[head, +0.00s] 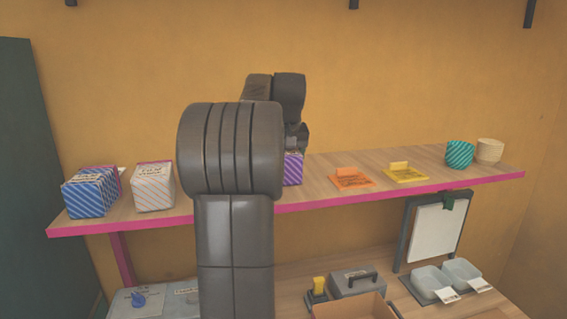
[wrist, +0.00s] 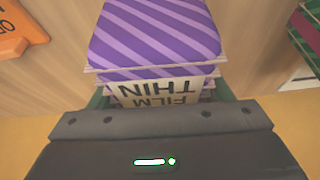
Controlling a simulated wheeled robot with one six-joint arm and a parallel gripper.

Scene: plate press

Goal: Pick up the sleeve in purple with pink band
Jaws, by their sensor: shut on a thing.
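A purple striped sleeve (wrist: 155,35) with a cream label reading "FILM THIN" shows in the wrist view, directly ahead of my gripper (wrist: 160,100). My gripper is shut on this sleeve, with green finger parts showing at both of its sides. In the head view only a part of the purple striped sleeve (head: 293,168) shows on the shelf, beside my arm.
Blue striped (head: 91,192) and white striped (head: 154,186) sleeves stand left on the pink-edged shelf (head: 315,202). A lower bench holds trays and a clipboard (head: 436,230).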

